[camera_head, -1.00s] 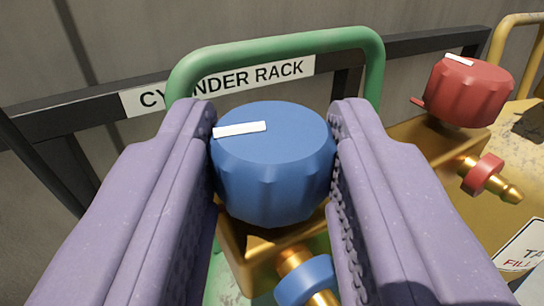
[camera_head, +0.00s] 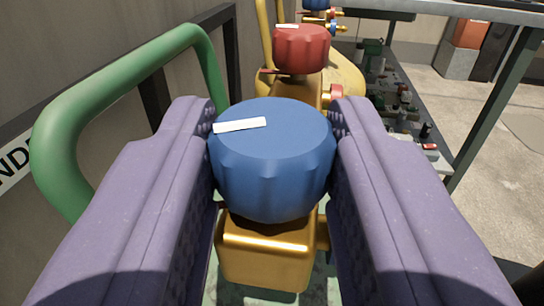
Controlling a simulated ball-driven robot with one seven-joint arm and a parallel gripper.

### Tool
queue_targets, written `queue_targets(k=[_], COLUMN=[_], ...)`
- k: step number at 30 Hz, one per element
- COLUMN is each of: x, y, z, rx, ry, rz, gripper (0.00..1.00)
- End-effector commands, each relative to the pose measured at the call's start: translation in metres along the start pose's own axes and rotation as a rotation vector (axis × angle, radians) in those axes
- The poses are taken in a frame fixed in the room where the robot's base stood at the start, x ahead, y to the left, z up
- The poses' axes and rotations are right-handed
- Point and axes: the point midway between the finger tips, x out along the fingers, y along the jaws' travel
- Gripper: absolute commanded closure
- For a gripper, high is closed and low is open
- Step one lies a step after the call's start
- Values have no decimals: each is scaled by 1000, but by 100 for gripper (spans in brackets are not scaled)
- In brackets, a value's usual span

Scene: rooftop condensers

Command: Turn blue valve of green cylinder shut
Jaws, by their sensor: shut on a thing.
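The blue valve knob (camera_head: 272,165) fills the middle of the view, fluted, with a white mark on its top pointing left. My gripper (camera_head: 272,112) is shut on it, one purple finger against each side. The knob sits on a brass valve body (camera_head: 265,250). The green cylinder's guard handle (camera_head: 75,120) arches at the left, behind my left finger. Most of the cylinder below is hidden by the valve and my fingers.
A red valve knob (camera_head: 301,45) on a yellow cylinder (camera_head: 345,85) stands just beyond. A dark rack rail (camera_head: 235,15) runs along the wall at left. A bench with a grey leg (camera_head: 500,90) and small parts is at right, with open floor beyond.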

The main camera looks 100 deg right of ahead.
Motion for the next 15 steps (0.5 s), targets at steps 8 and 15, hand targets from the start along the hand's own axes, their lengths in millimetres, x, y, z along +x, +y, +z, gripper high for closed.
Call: queue_targets(k=[8,15], x=[0,0], y=[-2,-3], z=[0,-1], rx=[2,2], ry=[2,2], rz=[124,168], gripper=[93,94])
